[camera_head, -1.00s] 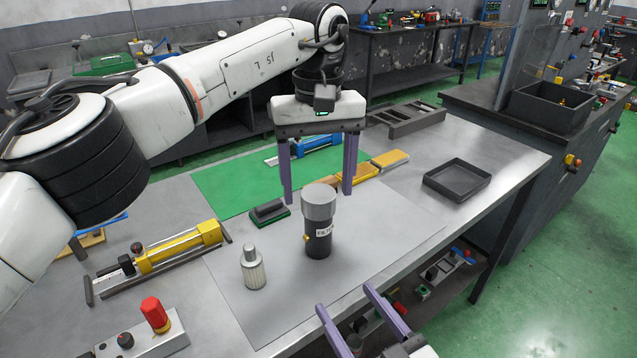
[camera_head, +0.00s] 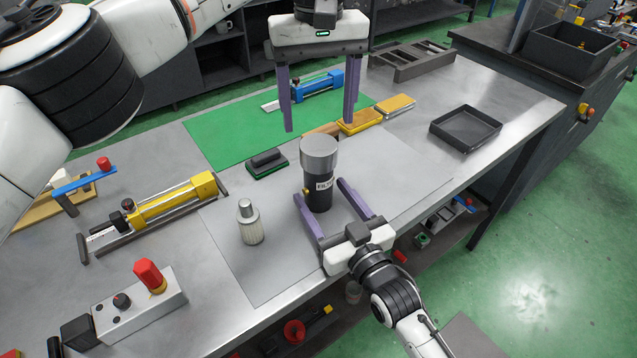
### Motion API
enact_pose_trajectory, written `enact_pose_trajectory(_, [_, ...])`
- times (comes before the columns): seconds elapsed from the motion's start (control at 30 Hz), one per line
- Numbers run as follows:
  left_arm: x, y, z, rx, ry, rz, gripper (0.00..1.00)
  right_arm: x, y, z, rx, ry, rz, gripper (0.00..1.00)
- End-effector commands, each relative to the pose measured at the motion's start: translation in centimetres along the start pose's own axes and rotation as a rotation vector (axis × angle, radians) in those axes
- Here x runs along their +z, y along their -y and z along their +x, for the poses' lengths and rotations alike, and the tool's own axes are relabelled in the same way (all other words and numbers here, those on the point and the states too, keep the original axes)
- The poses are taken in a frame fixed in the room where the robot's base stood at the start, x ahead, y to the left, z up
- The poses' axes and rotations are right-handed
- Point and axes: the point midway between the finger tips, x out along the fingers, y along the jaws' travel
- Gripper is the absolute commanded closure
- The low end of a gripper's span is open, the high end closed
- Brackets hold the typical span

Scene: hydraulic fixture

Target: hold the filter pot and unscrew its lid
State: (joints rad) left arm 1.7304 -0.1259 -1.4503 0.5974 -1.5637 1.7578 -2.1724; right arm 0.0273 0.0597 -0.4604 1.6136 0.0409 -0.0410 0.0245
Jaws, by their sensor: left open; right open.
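The filter pot (camera_head: 320,194) stands upright on the grey mat, a dark body with a label. Its grey lid (camera_head: 319,152) sits on top. My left gripper (camera_head: 318,128) points down above and behind the lid, open and empty, with its purple fingers spread wider than the lid. My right gripper (camera_head: 320,194) comes from the front right, low over the mat, open. Its two fingers reach to either side of the pot's lower body; I cannot tell whether they touch it.
A pale ribbed filter cartridge (camera_head: 250,224) stands left of the pot. A dark block (camera_head: 266,163) lies behind it. A yellow cylinder (camera_head: 173,203) and a control box with a red button (camera_head: 150,276) are at left. An empty black tray (camera_head: 466,129) is at right.

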Motion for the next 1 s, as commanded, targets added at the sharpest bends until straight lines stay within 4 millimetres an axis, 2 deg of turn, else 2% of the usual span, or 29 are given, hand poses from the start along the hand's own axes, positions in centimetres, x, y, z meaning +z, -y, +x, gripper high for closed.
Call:
enact_pose_trajectory(0.33, [0.00,-0.01,0.00,0.000,0.000,0.000,0.30,-0.02,0.02,0.38,0.000,0.000,0.000,0.35])
enact_pose_trajectory(0.7, [0.01,-0.01,0.00,0.000,0.000,0.000,0.30,-0.01,0.00,0.35,0.000,0.000,0.000,0.98])
enact_pose_trajectory(0.83, [0.03,-0.02,0.02,0.000,0.001,-0.041,0.30,0.00,0.00,0.34,0.000,0.000,0.000,1.00])
enact_pose_trajectory(1.0, [0.08,-0.04,0.05,0.000,0.002,-0.232,0.30,0.01,0.00,0.34,0.000,0.000,0.000,1.00])
